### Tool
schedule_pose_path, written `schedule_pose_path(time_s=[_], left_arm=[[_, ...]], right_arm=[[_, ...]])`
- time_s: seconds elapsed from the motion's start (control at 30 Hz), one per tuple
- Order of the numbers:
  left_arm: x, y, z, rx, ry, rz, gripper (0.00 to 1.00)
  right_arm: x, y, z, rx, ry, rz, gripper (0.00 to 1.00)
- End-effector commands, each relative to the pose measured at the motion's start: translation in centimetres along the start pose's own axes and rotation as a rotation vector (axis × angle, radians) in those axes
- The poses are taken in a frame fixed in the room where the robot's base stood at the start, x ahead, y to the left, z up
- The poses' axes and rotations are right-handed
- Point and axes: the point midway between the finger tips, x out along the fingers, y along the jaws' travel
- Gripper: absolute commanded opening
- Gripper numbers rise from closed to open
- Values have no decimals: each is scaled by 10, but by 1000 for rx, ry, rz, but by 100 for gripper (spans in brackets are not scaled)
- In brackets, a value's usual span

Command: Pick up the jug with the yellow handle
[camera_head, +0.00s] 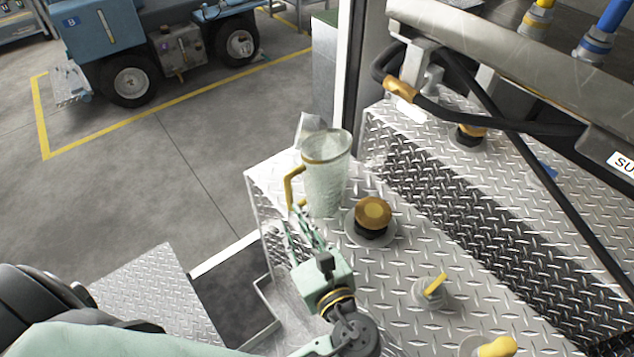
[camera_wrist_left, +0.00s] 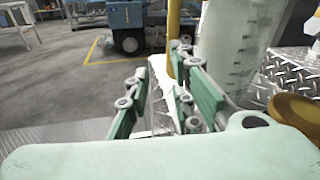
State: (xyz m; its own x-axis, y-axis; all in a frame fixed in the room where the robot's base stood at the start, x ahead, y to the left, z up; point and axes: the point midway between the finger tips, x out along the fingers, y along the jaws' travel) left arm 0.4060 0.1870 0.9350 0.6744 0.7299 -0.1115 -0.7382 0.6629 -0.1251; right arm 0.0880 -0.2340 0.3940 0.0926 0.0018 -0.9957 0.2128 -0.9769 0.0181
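The jug (camera_head: 325,178) is a tall, translucent pale green vessel with a yellow handle (camera_head: 291,186) on its left side. It stands upright on the diamond-plate deck (camera_head: 400,245). My left gripper (camera_head: 301,228) is just in front of the jug, close to the lower end of the handle. The jug body (camera_wrist_left: 228,50) is to the right of the fingers. Contact with the handle cannot be told. My right gripper is not seen.
An orange-brown cap (camera_head: 373,213) stands on the deck right of the jug. Yellow-handled valves (camera_head: 434,287) sit nearer. A black hose (camera_head: 480,118) hangs at the right. The deck's left edge is close to the handle. A blue vehicle (camera_head: 110,40) is parked beyond.

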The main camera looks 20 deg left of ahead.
Motion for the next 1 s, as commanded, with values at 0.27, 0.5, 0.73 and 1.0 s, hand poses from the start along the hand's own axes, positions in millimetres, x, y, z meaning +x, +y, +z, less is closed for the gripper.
schedule_pose_path(time_s=[0.27, 0.5, 0.73, 1.0], left_arm=[[-3, -19, 22, 131, -115, -37, 22], [25, -18, 28, 128, -114, -35, 22], [58, -18, 32, 128, -111, -36, 22], [65, -18, 31, 126, -108, -36, 22]], right_arm=[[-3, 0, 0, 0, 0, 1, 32], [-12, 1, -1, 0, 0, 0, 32], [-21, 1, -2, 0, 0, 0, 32], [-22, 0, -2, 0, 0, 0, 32]])
